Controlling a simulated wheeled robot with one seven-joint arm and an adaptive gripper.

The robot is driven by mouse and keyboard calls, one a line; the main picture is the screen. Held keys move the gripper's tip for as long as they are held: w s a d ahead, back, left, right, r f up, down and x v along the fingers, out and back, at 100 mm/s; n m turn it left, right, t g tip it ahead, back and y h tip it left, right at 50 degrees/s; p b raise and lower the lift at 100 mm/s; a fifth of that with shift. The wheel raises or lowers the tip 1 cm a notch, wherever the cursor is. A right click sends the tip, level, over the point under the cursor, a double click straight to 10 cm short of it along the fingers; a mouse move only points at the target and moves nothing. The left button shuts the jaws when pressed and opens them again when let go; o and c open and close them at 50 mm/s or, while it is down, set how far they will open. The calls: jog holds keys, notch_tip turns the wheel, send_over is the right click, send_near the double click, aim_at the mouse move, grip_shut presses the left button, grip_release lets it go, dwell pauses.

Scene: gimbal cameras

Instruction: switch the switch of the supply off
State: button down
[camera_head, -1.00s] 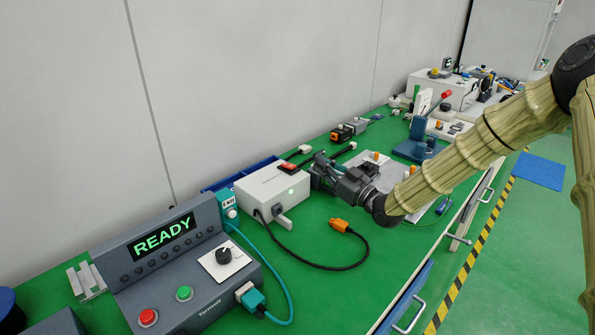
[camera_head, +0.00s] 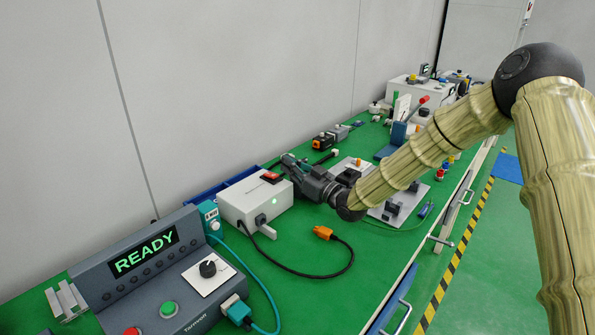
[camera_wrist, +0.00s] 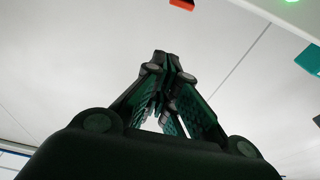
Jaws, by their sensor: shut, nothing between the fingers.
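The supply (camera_head: 240,204) is a white box on the green bench, with a lit green lamp (camera_head: 275,201) on its side. Its red-orange rocker switch (camera_head: 270,177) sits on top near the right end; which way it is tipped is too small to tell. My gripper (camera_head: 286,158) is shut and empty, just beyond and right of the switch, apparently apart from it. In the wrist view the closed fingertips (camera_wrist: 165,60) point up the picture. Part of the red switch (camera_wrist: 182,4) shows there at the top edge, and the green lamp (camera_wrist: 291,1) at the top right.
A grey console reading READY (camera_head: 145,250) stands at the front left. A black cable with an orange connector (camera_head: 323,232) lies in front of the supply. A grey plate (camera_head: 408,201) with fixtures lies right of my wrist. A blue tray (camera_head: 205,193) is behind the supply.

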aim_at(271, 175)
jog(key=x, duration=0.4)
jog(key=shift+w+a+f, duration=0.1)
jog(key=f, duration=0.3)
jog(key=shift+d+p, duration=0.4)
jog(key=shift+s+a+f, duration=0.1)
jog(key=shift+s+f, duration=0.2)
jog(key=shift+f, duration=0.05)
jog(key=shift+f, duration=0.15)
